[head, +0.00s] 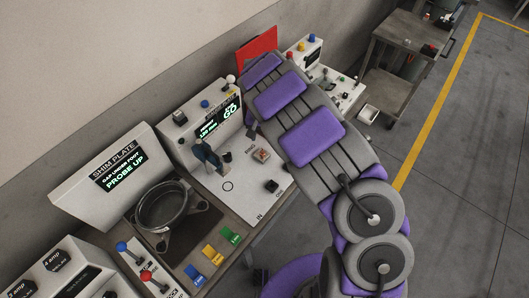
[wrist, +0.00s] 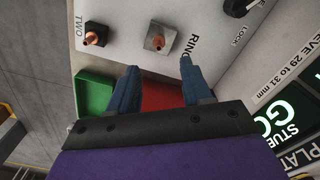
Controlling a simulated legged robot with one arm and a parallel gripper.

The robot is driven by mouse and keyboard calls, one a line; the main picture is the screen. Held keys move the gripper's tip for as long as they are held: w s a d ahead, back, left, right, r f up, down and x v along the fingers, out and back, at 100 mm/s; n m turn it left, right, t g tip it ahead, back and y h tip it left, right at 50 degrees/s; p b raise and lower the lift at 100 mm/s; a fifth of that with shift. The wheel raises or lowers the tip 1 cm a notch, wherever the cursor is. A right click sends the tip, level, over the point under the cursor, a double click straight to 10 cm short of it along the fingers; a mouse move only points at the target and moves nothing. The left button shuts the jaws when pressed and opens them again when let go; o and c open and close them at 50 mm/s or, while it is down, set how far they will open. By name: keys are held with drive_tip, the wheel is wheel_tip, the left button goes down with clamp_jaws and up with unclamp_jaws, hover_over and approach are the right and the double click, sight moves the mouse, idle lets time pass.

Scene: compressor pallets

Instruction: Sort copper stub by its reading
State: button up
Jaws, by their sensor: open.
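In the wrist view my gripper (wrist: 160,75) is open, its two blue fingers apart with nothing between them. One copper stub (wrist: 158,41) is in a grey metal block by the word RING, beyond the fingertips. Another copper piece (wrist: 92,38) is in a dark holder by the word TWO, further left. A display (wrist: 287,115) at the right reads STUB GO. A green tray (wrist: 95,94) lies by the left finger and a red surface (wrist: 160,97) shows between the fingers. I cannot make out my gripper in the head view.
In the head view, a panel with a GO display (head: 219,117) stands on the bench. The SHIM PLATE panel (head: 118,170) reads PROBE UP. Blue, yellow and green tabs (head: 213,254) line the bench's front. A cart (head: 405,50) stands at back right; the floor to the right is clear.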

sight(262, 153)
drive_tip(key=shift+f, duration=0.1)
drive_tip(key=shift+f+b, duration=1.15)
drive_tip(key=shift+f, duration=3.25)
drive_tip(key=shift+d+p, duration=0.1)
drive_tip(key=shift+p, duration=0.2)
clamp_jaws()
drive_tip(key=shift+r, duration=0.2)
drive_tip(key=shift+r+p, duration=1.1)
drive_tip(key=shift+r, duration=1.75)
